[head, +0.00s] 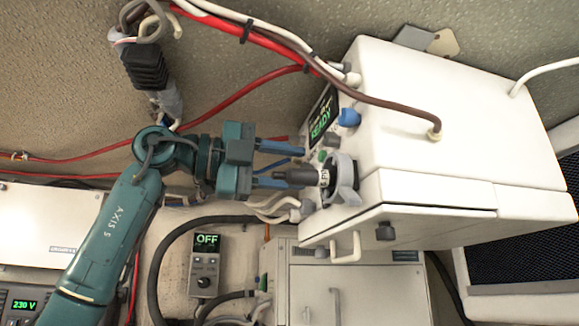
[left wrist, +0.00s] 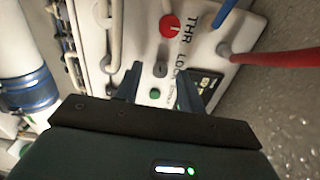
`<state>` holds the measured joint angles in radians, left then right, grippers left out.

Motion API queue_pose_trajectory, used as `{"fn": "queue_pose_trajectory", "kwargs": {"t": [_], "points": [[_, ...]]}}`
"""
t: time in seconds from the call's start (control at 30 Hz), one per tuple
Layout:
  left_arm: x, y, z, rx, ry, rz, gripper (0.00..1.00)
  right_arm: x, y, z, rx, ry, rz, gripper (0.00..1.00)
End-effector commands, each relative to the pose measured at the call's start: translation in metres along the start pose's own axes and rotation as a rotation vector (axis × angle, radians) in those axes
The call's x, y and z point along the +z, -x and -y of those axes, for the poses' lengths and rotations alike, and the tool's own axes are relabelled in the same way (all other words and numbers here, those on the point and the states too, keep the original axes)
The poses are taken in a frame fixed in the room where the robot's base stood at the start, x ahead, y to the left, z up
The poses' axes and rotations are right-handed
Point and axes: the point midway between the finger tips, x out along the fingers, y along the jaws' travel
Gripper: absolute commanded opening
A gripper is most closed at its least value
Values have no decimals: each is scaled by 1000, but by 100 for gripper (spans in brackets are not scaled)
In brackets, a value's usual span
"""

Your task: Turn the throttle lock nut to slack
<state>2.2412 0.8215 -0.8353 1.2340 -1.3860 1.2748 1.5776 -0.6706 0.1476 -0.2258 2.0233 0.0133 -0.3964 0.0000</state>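The white machine (head: 450,110) has a front panel of controls facing my left gripper (head: 303,163). In the left wrist view (left wrist: 157,76), the gripper's two fingers are apart, with a small dark knob (left wrist: 160,70) and a green button (left wrist: 155,93) showing between them. A label beginning "THR LOCK" (left wrist: 184,45) runs beside a round red part (left wrist: 168,27). I cannot tell for sure which part is the lock nut. In the head view, a dark cylinder (head: 296,176) lies at the lower fingertip; contact is unclear. My right gripper is in neither view.
A blue knob (head: 349,117) and a small screen reading "READY" (head: 323,117) are on the panel above the gripper. A white handle (head: 345,247) sticks out below. Red cables (head: 230,98) and a brown hose (head: 385,102) cross above. A box reading "OFF" (head: 205,262) stands below.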

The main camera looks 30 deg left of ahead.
Motion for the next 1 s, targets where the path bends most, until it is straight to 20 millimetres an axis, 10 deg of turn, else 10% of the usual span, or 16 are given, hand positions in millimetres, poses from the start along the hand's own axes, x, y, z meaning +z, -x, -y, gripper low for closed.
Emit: {"fn": "queue_pose_trajectory", "kwargs": {"t": [0.5, 1.0], "points": [[0, 104, 0, -6, 1, 1, 39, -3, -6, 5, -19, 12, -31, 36], [0, 127, 0, -3, 1, 0, 39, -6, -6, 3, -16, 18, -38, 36]]}}
